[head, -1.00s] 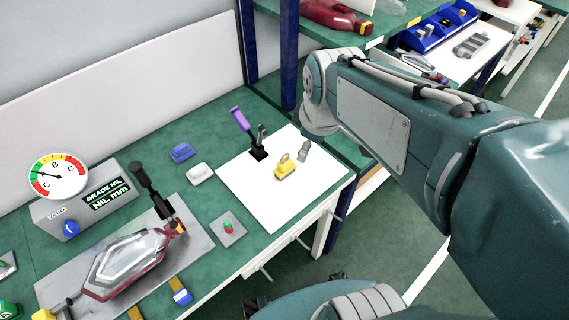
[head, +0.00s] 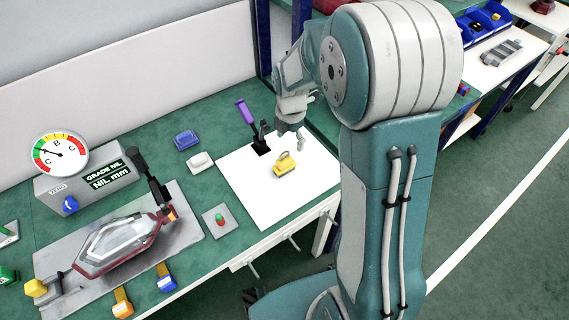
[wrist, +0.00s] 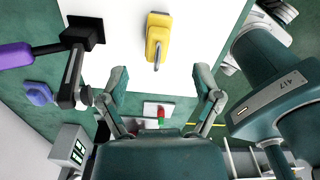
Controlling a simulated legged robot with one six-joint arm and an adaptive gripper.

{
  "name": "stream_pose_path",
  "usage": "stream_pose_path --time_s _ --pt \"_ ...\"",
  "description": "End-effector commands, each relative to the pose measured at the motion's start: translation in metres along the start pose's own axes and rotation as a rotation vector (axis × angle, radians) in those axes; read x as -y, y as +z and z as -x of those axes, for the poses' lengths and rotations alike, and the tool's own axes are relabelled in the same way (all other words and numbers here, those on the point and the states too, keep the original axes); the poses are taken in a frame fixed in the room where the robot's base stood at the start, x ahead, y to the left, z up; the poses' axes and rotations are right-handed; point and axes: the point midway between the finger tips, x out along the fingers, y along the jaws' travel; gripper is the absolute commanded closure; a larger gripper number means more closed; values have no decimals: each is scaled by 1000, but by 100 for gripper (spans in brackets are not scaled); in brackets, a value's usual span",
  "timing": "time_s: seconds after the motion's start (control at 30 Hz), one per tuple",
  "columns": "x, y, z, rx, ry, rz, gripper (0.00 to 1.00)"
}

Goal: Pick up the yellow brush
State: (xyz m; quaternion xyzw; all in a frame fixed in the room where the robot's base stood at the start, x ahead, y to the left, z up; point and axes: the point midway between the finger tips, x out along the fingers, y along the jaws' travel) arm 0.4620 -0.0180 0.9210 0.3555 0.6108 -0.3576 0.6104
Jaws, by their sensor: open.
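The yellow brush (head: 285,164) lies on a white sheet (head: 310,172) at the right part of the green bench. In the wrist view the brush (wrist: 158,36) is upper middle, with a grey handle or loop on its near side. My gripper (head: 291,132) is above the sheet, a little behind the brush in the head view. In the wrist view my gripper (wrist: 160,85) has its two fingers spread apart and nothing between them. The brush is beyond the fingertips and apart from them.
A black clamp with a purple handle (head: 246,112) stands on the sheet, close left of my gripper. A blue block (head: 187,140) and a white block (head: 200,162) lie to the left.

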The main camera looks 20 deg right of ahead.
Motion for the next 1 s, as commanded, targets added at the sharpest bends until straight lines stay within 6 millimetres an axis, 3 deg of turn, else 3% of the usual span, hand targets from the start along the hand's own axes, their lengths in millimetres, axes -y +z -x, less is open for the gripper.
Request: stream_pose_path --time_s 0.53,0.87,0.97,1.0 --pt "-2 -2 -69 -5 -1 -3 18" --pt "-2 -2 -78 -3 3 -3 18" --pt "-2 -2 -78 -3 3 -3 58" --pt "-2 -1 -78 -3 3 -3 76"
